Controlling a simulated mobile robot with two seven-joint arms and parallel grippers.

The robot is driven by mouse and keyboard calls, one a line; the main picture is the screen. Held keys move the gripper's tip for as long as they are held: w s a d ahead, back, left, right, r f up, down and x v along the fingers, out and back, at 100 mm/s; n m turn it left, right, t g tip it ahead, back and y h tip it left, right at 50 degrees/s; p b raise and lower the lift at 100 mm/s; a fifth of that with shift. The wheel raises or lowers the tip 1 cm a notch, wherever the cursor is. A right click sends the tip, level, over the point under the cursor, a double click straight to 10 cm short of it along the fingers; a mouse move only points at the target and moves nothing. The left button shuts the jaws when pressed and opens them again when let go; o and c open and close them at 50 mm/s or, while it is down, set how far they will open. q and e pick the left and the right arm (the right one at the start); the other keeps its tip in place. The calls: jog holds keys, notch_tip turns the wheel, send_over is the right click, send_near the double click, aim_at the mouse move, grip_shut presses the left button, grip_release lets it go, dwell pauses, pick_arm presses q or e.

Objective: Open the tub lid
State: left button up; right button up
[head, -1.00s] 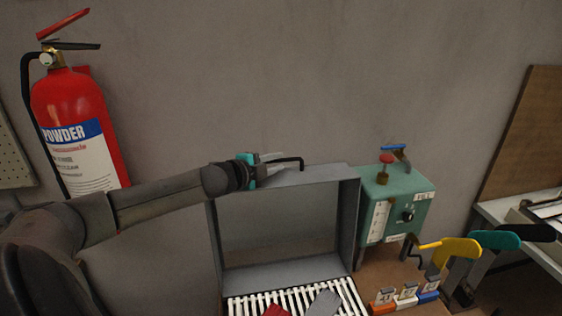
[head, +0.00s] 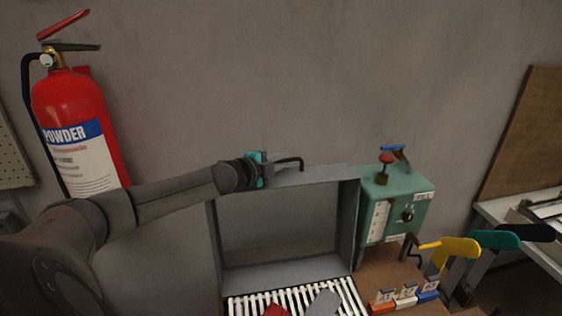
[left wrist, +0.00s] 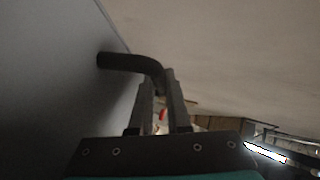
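The grey tub lid (head: 349,225) stands upright behind a white slatted rack, its hollow inner side facing me. A dark bent handle (head: 300,161) sticks out at its top edge. My left gripper (head: 273,172) is at the top of the lid, at the handle. In the left wrist view the handle (left wrist: 125,62) runs in between the two narrowly spaced fingertips (left wrist: 161,82), which look closed on it. The lid's flat outer face (left wrist: 55,80) fills the left of that view. My right gripper is not in view.
A red and a grey piece lie on the slatted rack (head: 240,307). A green control box (head: 395,205) stands close right of the lid, with yellow (head: 458,248) and teal (head: 495,240) paddle shapes beyond. A fire extinguisher (head: 75,120) hangs at the left wall.

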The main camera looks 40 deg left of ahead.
aim_at(288, 184)
pick_arm(q)
grip_shut()
jog(key=shift+f, duration=0.1)
dwell(0.9)
jog(key=shift+d, duration=0.1)
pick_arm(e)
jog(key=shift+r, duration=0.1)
pick_arm(q)
jog(key=shift+s+d+p, duration=0.25)
jog(key=shift+d+p, duration=0.05)
jog(key=s+d, duration=0.1)
jog(key=s+d+r, duration=0.1)
jog(key=d, duration=0.1)
jog(key=s+d+p, duration=0.1)
jog(key=s+d, duration=0.1)
jog(key=shift+d+r, duration=0.1)
jog(key=shift+r, duration=0.05)
jog(key=shift+m+t, duration=0.8)
jog(key=shift+t, duration=0.1)
jog(key=s+d, duration=0.2)
jog(key=s+d+r, duration=0.1)
jog(key=d, duration=0.1)
jog(key=shift+s+d, duration=0.2)
jog(key=shift+s, duration=0.2)
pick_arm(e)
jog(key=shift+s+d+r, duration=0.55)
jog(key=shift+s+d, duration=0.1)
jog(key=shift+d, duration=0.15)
